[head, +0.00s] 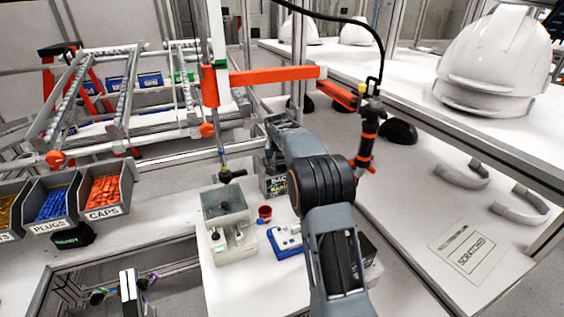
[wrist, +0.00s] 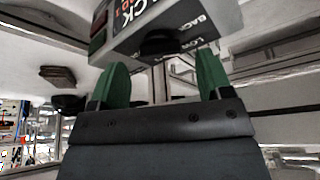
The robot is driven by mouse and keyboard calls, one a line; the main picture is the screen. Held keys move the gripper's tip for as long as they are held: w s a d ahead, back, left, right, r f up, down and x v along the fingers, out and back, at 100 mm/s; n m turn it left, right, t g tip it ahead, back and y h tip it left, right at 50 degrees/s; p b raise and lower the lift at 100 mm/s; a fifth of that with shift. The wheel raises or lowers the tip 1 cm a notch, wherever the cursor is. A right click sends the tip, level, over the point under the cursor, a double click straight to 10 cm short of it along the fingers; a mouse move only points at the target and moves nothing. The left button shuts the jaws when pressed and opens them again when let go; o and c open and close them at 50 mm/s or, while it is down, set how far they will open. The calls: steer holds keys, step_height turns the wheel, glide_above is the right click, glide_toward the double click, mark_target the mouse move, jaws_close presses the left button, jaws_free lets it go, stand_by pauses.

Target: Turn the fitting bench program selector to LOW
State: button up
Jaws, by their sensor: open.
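The program selector is a black round knob (wrist: 160,43) on the dark labelled panel of a pale control box (wrist: 222,20), at the top of the wrist view. White lettering beside it includes BACK and LOW. I cannot tell where the knob points. My gripper (wrist: 163,78) has two green fingers spread apart, with the knob just beyond and between their tips. I see no clear contact. In the head view, a box with a dark lettered face (head: 273,185) stands behind my arm, which hides part of it. My fingers cannot be made out there.
A grey fixture (head: 228,222), a red cup (head: 264,213) and a blue-and-white device (head: 284,241) stand near the box. An orange arm (head: 270,75) with a hanging tool (head: 366,140) is behind. White helmets (head: 495,60) sit on the right shelf. Bins of plugs (head: 55,200) and caps (head: 104,190) are left.

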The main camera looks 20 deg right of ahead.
mark_target(282, 167)
steer(key=shift+x, duration=1.1)
steer(key=c, duration=0.9)
steer(key=shift+m+h, duration=0.3)
steer(key=shift+m, duration=0.5)
steer(key=o, duration=0.9)
